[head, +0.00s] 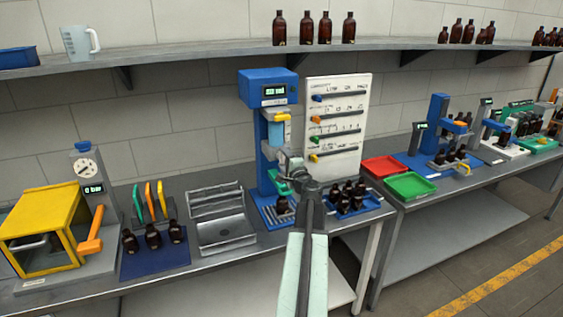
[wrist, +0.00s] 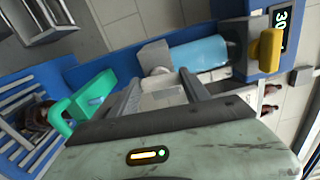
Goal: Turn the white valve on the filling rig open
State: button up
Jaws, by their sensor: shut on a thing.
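The filling rig (head: 263,140) is a blue stand with a lit display, a light blue cylinder, a yellow handle and a green part low down. My gripper (head: 288,162) is at the front of the rig, just below the cylinder. In the wrist view my gripper (wrist: 163,90) has its two dark fingers closed around a white block, the white valve (wrist: 161,98), beside the light blue cylinder (wrist: 200,54). The valve is partly covered by the fingers, and in the head view I cannot make it out behind the gripper. Its turn angle is unclear.
The green part (wrist: 90,103) and yellow handle (wrist: 266,50) lie close to my gripper. A dark bottle (head: 282,205) stands on the rig's base. Several bottles stand in a blue tray to the right.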

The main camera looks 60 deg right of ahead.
jog(key=shift+d+n, duration=0.1)
jog(key=shift+n, duration=0.4)
jog(key=o, duration=1.4)
jog(key=v, duration=0.7)
jog(key=shift+s+a, duration=0.25)
jog(key=shift+a, duration=0.05)
